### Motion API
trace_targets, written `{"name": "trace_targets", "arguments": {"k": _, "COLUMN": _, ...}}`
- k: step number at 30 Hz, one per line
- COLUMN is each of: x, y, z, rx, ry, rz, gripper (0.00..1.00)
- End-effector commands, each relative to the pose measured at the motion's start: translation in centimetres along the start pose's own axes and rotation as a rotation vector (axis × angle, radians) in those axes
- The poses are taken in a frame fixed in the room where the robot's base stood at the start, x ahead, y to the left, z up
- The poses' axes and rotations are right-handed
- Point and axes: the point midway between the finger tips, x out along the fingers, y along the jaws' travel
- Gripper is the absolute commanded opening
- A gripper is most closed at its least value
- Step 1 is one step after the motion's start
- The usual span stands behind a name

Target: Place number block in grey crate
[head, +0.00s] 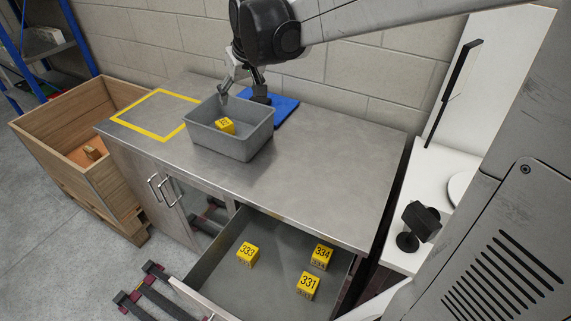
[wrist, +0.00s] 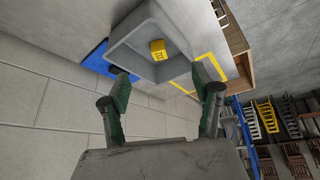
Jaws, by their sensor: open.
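The grey crate (head: 233,142) stands on the metal counter, partly over the blue mat. A yellow number block (head: 226,126) lies inside it on the crate floor; its number is too small to read. In the wrist view the block (wrist: 158,49) shows inside the crate (wrist: 136,42). My gripper (head: 242,92) is open and empty, above the back part of the crate; its spread fingers show in the wrist view (wrist: 160,78). Three more yellow blocks lie in the open drawer: 333 (head: 247,255), 334 (head: 321,256) and 331 (head: 308,286).
The open drawer (head: 225,282) juts out from the counter (head: 335,185). A blue mat (head: 284,108) lies behind the crate, and a yellow taped square (head: 133,125) is left of it. A wooden crate (head: 58,166) stands on the floor at left. The counter's right part is clear.

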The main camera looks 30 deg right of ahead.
Motion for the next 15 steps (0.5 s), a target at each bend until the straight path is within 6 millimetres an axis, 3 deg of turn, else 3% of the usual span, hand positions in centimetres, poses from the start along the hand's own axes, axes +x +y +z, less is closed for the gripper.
{"name": "trace_targets", "arguments": {"k": 6, "x": -4.0, "y": -0.7, "z": 4.5, "rx": 0.021, "ry": 0.024, "rz": 0.011, "gripper": 0.62}}
{"name": "trace_targets", "arguments": {"k": 15, "x": -7.7, "y": -1.5, "z": 11.1, "rx": 0.05, "ry": 0.056, "rz": 0.027, "gripper": 0.62}}
